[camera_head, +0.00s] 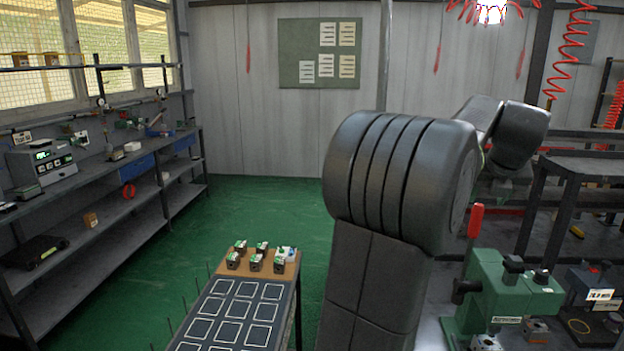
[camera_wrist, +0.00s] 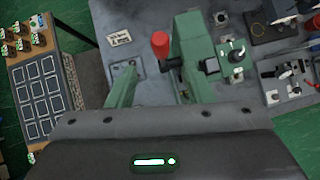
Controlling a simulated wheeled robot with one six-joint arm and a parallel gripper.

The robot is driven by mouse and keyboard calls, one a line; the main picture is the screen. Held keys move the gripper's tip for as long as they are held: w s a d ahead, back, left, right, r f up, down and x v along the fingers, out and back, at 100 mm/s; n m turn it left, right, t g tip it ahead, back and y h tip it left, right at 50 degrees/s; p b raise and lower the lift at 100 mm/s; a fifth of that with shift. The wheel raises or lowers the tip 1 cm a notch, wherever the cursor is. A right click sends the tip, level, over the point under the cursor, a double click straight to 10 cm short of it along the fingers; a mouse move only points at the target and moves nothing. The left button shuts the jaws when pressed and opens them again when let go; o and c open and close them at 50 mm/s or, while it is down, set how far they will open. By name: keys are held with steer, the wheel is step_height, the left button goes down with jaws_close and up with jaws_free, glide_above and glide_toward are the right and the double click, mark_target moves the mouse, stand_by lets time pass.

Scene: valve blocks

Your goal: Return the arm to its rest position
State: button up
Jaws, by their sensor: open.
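My arm (camera_head: 400,190) rises in the middle of the head view, bends at a thick dark joint and reaches back to the right. My gripper (camera_wrist: 158,68) shows in the wrist view with its two greenish fingers apart and nothing between them. It is over the grey bench; a red-handled lever (camera_wrist: 160,44) shows beyond the gap between the fingers. The gripper is hidden in the head view.
A green fixture (camera_head: 510,285) with a red handle (camera_head: 475,220) stands right of my arm. A table with a marked grid (camera_head: 228,318) and several valve blocks (camera_head: 256,262) is left of it. Shelves (camera_head: 130,190) line the left wall. Green floor (camera_head: 260,205) lies open between.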

steer(key=p+x, duration=0.2)
steer(key=x, duration=0.9)
steer(key=shift+d+f, duration=0.1)
steer(key=shift+f, duration=0.15)
steer(key=s+t, duration=0.2)
steer(key=s, duration=0.1)
steer(key=shift+s+a+r, duration=0.1)
steer(key=shift+s+a, duration=0.15)
steer(key=shift+s+f+t, duration=0.3)
steer(key=shift+s+t, duration=0.1)
steer(key=shift+s, duration=0.05)
steer(key=m+t+h+b, duration=0.1)
steer(key=t+h+b, duration=0.1)
steer(key=t+b, duration=1.05)
glide_toward(478, 229)
steer(key=s+f+g+b, duration=0.3)
steer(key=s+g, duration=0.1)
steer(key=s, duration=0.2)
steer(key=shift+f, duration=0.3)
